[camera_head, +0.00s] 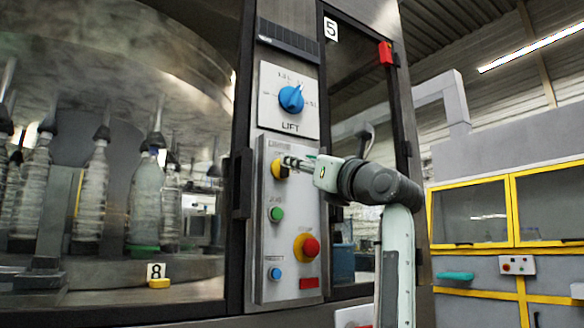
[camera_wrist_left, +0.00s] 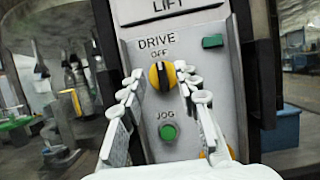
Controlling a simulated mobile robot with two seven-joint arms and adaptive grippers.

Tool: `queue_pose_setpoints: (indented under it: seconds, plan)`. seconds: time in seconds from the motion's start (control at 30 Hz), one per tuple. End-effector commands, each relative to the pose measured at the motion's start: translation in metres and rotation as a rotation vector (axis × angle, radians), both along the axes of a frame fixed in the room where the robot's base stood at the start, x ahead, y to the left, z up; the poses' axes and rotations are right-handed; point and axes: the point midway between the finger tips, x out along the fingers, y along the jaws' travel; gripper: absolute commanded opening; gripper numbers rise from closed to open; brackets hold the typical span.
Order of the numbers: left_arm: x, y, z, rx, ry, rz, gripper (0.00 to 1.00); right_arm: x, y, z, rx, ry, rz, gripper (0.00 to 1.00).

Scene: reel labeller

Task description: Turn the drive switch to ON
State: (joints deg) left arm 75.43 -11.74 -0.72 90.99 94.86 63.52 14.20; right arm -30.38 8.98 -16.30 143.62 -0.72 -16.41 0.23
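The drive switch (camera_wrist_left: 162,76) is a yellow round knob with a dark bar, below the words DRIVE and OFF on the grey panel. The bar stands about upright, its upper end toward OFF; no ON mark is readable. The switch also shows in the head view as a bit of yellow (camera_head: 277,169) at my left gripper's tips. My left gripper (camera_wrist_left: 160,78) is open, with one finger on each side of the knob. A narrow gap shows at the left finger; contact at the right is unclear. The gripper reaches the panel from the right in the head view (camera_head: 288,163). My right gripper is out of view.
A green JOG button (camera_head: 276,214) is below the switch, with a red stop button (camera_head: 306,247) and a blue button (camera_head: 275,273) lower. A blue LIFT knob (camera_head: 291,98) is above. A glass door with a dark frame (camera_head: 402,130) stands right of the panel.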

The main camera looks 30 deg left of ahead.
Motion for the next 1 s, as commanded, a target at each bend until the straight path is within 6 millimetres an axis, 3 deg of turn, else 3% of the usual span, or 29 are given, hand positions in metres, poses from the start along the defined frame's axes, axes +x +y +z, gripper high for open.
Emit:
queue_pose_setpoints:
  seconds: [0.2, 0.57, 0.83, 1.0]
  plan:
    - [0.010, 0.026, 0.012, 0.002, 0.000, 0.003, 0.32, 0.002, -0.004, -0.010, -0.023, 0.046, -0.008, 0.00]
    - [0.013, 0.033, 0.015, 0.001, 0.000, 0.001, 0.32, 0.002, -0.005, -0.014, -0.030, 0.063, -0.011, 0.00]
    - [0.013, 0.033, 0.015, 0.001, 0.001, 0.002, 0.02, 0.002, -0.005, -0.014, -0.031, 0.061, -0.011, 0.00]
    - [0.013, 0.033, 0.015, 0.001, 0.001, 0.002, 0.00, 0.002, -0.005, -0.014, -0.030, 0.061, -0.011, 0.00]
